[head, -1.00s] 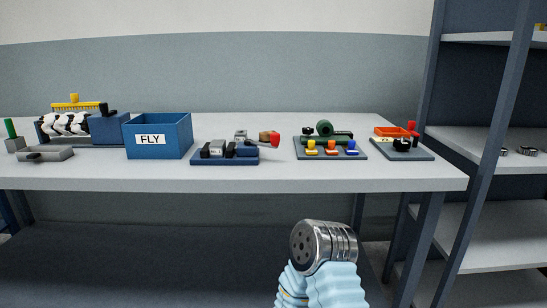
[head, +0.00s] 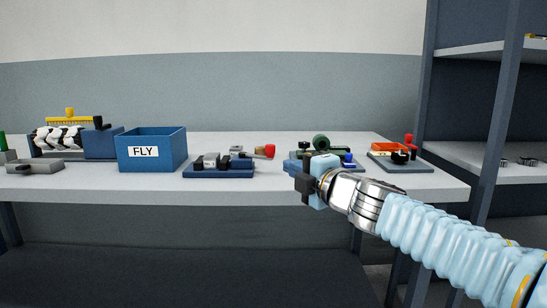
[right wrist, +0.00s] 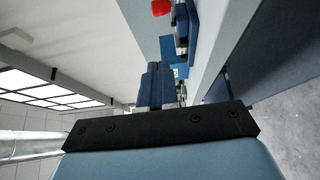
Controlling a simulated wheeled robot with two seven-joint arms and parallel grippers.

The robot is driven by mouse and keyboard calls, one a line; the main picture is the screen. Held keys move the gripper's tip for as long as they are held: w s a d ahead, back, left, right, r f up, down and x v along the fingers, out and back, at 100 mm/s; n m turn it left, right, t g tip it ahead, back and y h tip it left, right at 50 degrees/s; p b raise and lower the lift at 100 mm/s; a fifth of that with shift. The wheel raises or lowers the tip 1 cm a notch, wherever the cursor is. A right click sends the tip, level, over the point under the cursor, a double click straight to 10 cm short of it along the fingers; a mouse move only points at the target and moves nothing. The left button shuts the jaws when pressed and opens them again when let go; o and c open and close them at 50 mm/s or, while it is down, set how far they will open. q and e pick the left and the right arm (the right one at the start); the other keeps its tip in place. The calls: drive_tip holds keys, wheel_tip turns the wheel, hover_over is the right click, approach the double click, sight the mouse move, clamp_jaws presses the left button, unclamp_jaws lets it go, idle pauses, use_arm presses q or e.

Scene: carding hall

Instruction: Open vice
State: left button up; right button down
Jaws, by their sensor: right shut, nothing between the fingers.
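The vice (head: 216,173) stands on the table, left of the middle, with a dark blue base and grey and black jaws. Its handle ends in a red knob (head: 270,151) on its right. I cannot tell how far apart the jaws are. The red knob (right wrist: 161,7) also shows at the top of the right wrist view, with part of the blue vice (right wrist: 181,28) beside it. My right gripper (head: 303,184) is shut and empty at the table's front edge, right of the vice and apart from it. My left gripper is not in view.
A blue FLY box (head: 150,163) stands left of the vice. A board with a green part (head: 320,142) is partly hidden behind my right gripper. A dark board with a red tray (head: 390,148) lies further right. A shelf rack (head: 497,120) stands at the right.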

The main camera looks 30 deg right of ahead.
drive_tip(key=b, duration=0.2)
approach(266, 148)
drive_tip(key=w+a, duration=0.3)
drive_tip(key=shift+w+d+p, duration=0.6)
drive_tip(key=shift+w+d, duration=0.45)
drive_tip(key=shift+d, duration=0.05)
drive_tip(key=shift+w+d, duration=0.25)
drive_tip(key=shift+w, duration=0.05)
drive_tip(key=shift+d, duration=0.15)
